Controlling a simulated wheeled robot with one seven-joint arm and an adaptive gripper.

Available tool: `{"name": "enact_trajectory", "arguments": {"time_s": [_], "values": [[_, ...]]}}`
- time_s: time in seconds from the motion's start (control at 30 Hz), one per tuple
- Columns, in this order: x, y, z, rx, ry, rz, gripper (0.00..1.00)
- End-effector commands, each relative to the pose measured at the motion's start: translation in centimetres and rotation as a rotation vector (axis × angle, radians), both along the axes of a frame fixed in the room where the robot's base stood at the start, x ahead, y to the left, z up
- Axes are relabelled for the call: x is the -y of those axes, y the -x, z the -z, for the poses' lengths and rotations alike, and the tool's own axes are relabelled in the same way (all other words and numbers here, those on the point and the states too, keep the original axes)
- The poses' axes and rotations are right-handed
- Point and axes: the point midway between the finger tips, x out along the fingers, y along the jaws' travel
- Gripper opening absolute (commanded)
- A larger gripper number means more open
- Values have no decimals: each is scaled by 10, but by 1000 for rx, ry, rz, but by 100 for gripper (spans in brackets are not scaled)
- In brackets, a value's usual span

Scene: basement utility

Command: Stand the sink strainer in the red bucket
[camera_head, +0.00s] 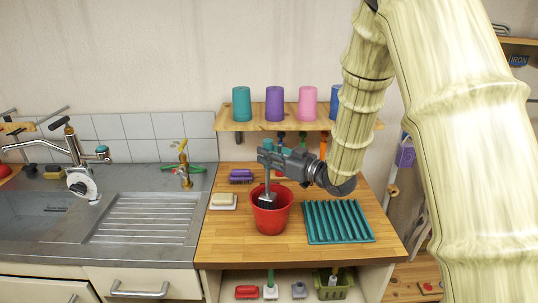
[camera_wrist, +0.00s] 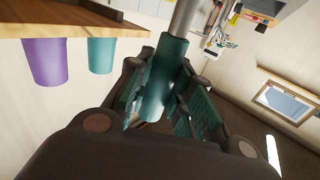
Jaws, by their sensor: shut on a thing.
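The sink strainer (camera_head: 267,200) has a teal grip, a thin grey shaft and a dark, flared lower end. My gripper (camera_head: 268,158) is shut on its teal grip, which shows large between the fingers in the wrist view (camera_wrist: 163,80). The strainer hangs about upright with its dark end inside the mouth of the red bucket (camera_head: 271,220). The bucket stands on the wooden counter. Whether the strainer touches the bucket's floor is hidden by the bucket's front wall.
A teal ribbed mat (camera_head: 338,222) lies right of the bucket; a soap dish (camera_head: 223,201) and purple brush (camera_head: 241,176) lie left. Above, a wooden shelf (camera_head: 232,124) holds several cups. The steel sink (camera_head: 140,218) is at left. The front counter is clear.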

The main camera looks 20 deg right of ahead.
Motion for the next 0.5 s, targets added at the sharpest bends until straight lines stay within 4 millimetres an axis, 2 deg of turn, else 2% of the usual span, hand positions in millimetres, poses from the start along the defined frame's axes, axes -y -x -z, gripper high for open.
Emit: {"name": "enact_trajectory", "arguments": {"time_s": [0.27,0.3,0.4,0.43,0.5], "values": [[0,0,-1,1,-1,0,0],[0,0,-1,1,-1,0,26],[0,0,-1,1,-1,0,44],[0,0,-1,1,-1,0,47],[0,0,-1,1,-1,0,47]]}}
